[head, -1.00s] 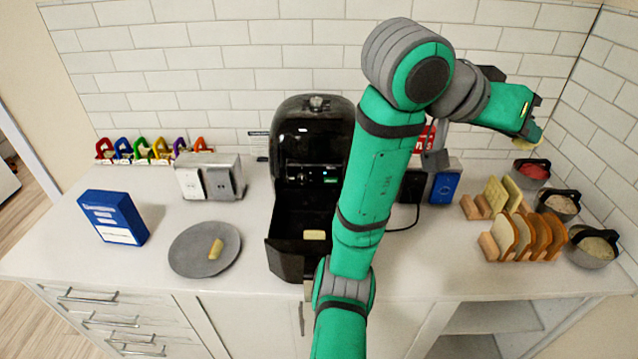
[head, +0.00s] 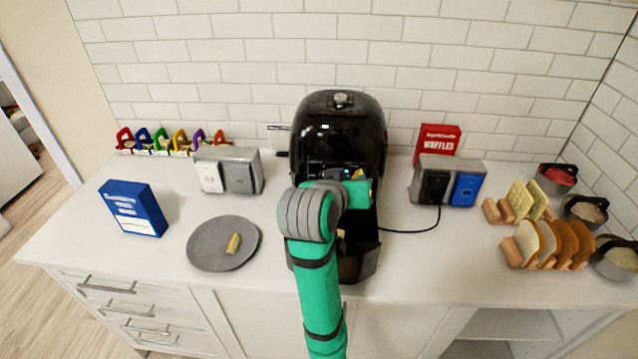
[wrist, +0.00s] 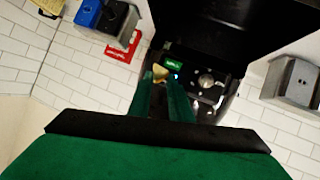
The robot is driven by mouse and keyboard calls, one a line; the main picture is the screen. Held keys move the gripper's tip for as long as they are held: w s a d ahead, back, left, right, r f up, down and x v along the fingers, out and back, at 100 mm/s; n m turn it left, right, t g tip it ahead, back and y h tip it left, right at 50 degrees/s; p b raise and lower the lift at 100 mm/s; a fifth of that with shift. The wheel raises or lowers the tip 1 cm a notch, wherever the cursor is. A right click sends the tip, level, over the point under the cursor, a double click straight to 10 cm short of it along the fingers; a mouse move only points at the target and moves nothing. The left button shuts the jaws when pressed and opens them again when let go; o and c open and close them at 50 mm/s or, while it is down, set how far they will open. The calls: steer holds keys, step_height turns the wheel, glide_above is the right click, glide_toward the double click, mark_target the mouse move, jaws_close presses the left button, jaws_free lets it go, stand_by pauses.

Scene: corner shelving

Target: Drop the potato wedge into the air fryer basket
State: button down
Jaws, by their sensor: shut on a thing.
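My gripper (head: 358,190) is in front of the black air fryer (head: 338,125), above its pulled-out basket (head: 360,262). In the wrist view my gripper (wrist: 163,76) is shut on a small pale yellow potato wedge (wrist: 160,70) at its fingertips. The wedge is not clearly visible in the head view. A small pale piece (head: 341,234) shows inside the basket, partly hidden by my arm. Another wedge (head: 233,243) lies on the grey plate (head: 208,262). The dark basket (wrist: 235,25) also shows in the wrist view.
A blue box (head: 133,208) stands left of the plate. Toasters (head: 226,171) (head: 447,181) flank the fryer, with a red waffle box (head: 437,142) behind the right one. Bread racks (head: 550,245) and bowls (head: 617,260) stand at far right. The counter right of the basket is clear.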

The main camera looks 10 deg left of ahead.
steer(key=a+f, duration=0.3)
steer(key=f, duration=0.3)
steer(key=shift+s+f+n+y, duration=0.3)
steer(key=shift+s, duration=0.05)
steer(key=shift+a, duration=0.1)
steer(key=c, duration=1.5)
jaws_free()
steer(key=shift+w, duration=0.1)
steer(key=shift+c, duration=0.2)
steer(key=v, duration=1.1)
steer(key=shift+a+f, duration=0.1)
steer(key=shift+a, duration=0.1)
